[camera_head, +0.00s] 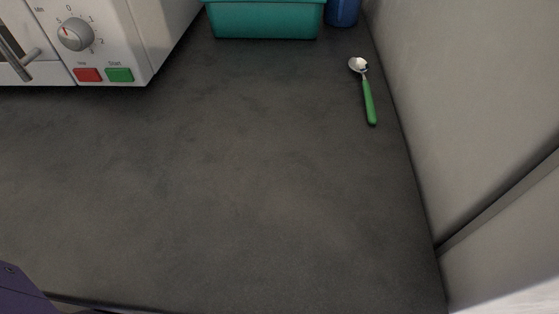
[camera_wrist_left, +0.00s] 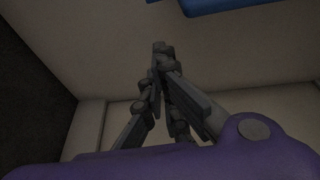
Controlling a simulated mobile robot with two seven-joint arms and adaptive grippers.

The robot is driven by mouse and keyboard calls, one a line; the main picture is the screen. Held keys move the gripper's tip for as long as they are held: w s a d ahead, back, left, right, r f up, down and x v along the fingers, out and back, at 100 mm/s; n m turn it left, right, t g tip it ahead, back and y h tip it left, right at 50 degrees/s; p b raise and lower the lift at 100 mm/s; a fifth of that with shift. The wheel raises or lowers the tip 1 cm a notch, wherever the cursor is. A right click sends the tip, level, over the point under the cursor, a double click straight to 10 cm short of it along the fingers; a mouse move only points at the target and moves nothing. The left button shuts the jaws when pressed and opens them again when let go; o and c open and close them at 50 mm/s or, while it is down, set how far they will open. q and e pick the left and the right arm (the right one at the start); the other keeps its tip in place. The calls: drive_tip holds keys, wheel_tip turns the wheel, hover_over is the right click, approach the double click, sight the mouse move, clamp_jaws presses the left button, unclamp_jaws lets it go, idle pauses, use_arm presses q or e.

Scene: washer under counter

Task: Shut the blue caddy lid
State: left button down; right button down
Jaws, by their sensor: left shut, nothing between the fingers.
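My left gripper (camera_wrist_left: 160,50) shows in the left wrist view, its dark fingers together at the tips and empty. A flat blue piece (camera_wrist_left: 215,5) crosses the top edge of that view, beyond the fingertips and apart from them in the picture. Only part of it shows, so I cannot tell whether it is the caddy lid or how far open it stands. No blue caddy can be made out for sure in the head view. My right gripper is in neither view.
A white appliance with a dial (camera_head: 75,34) stands at the counter's upper left. A teal bin (camera_head: 265,20) and a cropped blue container (camera_head: 342,12) are at the back. A green-handled spoon (camera_head: 369,100) lies near the right wall. The counter's middle (camera_head: 210,180) is clear.

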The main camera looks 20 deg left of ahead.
use_arm(q)
drive_tip(key=s+d, duration=0.2)
drive_tip(key=shift+s, duration=0.4)
drive_tip(key=shift+d, duration=0.2)
